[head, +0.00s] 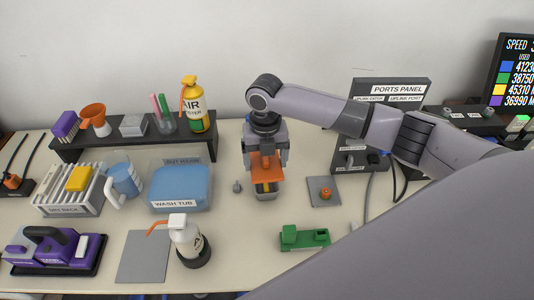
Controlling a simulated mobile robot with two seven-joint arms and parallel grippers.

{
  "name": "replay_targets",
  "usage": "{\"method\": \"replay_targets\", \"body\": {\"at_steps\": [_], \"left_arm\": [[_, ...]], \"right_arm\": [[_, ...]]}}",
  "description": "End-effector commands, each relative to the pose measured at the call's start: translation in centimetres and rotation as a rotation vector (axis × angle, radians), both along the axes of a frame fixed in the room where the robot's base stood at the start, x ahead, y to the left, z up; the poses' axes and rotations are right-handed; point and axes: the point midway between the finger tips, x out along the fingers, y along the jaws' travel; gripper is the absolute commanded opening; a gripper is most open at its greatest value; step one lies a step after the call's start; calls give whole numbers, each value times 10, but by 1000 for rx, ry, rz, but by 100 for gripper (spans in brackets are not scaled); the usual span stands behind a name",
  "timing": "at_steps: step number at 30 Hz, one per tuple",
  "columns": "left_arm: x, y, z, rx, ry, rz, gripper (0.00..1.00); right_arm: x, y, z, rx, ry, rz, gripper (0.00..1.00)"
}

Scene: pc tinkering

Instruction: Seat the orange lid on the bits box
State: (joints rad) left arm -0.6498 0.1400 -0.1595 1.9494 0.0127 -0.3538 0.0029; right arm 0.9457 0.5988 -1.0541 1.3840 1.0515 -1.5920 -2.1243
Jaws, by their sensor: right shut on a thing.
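My right gripper (265,180) comes in from the right and points down over the middle of the table. It is shut on the orange lid (267,166), which shows as an orange plate between the grey jaws. Just below the lid is a small grey body with a yellow patch (266,188), which looks like the bits box; the gripper partly hides it. I cannot tell whether lid and box touch. My left gripper is not in view.
A small grey knob (237,187) lies left of the gripper. A grey pad with an orange knob (325,194) is to the right, and a green block (304,238) is in front. The blue wash tub (180,190) and a spray bottle (186,236) stand left. The ports panel (388,92) stands behind right.

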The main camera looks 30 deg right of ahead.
Motion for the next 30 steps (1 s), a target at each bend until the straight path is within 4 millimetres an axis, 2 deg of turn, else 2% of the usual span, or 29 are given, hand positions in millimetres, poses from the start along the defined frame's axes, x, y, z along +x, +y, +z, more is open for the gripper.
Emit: {"method": "replay_targets", "body": {"at_steps": [16,30], "left_arm": [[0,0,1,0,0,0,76],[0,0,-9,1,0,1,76]], "right_arm": [[0,1,-2,0,0,-1,40],[-1,1,-32,-1,1,0,40]]}}
